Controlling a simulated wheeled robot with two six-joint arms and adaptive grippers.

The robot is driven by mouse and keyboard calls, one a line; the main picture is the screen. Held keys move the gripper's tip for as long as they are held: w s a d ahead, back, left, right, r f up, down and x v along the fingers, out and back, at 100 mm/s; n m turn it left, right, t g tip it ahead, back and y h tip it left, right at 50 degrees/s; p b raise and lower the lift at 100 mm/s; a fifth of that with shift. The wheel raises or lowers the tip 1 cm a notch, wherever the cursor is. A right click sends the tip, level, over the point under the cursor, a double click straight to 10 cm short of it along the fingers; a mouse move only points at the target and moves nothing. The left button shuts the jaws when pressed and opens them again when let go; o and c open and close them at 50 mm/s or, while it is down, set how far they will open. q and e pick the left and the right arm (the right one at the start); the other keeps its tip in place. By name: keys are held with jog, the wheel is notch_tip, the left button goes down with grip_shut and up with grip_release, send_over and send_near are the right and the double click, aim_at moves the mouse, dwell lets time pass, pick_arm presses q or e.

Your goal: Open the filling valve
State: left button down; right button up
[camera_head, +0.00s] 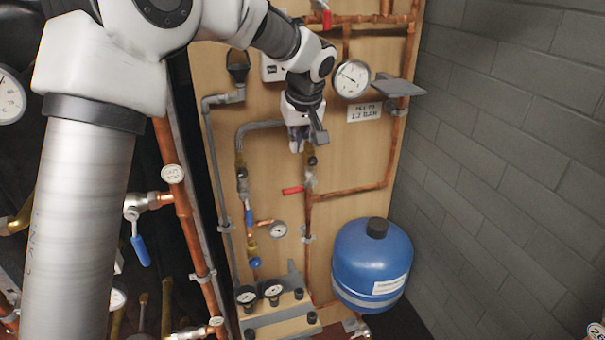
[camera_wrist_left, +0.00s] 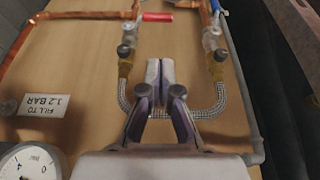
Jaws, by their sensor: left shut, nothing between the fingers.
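A red lever handle (camera_head: 293,190) sits on a valve on the copper pipe at the middle of the wooden board; it also shows at the top of the wrist view (camera_wrist_left: 157,17). A blue handle (camera_head: 248,215) is on the pipe to its left. No label marks either as the filling valve. My left gripper (camera_head: 296,147) is shut and empty, above the red handle and apart from it in the head view. In the wrist view its fingertips (camera_wrist_left: 160,68) are together in front of the braided hose (camera_wrist_left: 207,112), hiding part of it. My right gripper is not in view.
A round pressure gauge (camera_head: 351,78) and a "fill to 1.2 bar" label (camera_head: 364,112) are right of the gripper. A blue tank (camera_head: 370,268) stands lower right. Another blue lever (camera_head: 140,250) hangs at left. A grey block wall (camera_head: 500,150) bounds the right.

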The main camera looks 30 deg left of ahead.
pick_arm(q)
jog(key=shift+s+d, duration=0.1)
jog(key=p+x, duration=0.4)
jog(key=x, duration=1)
jog(key=shift+s+d+f, duration=0.2)
jog(key=shift+f, duration=0.1)
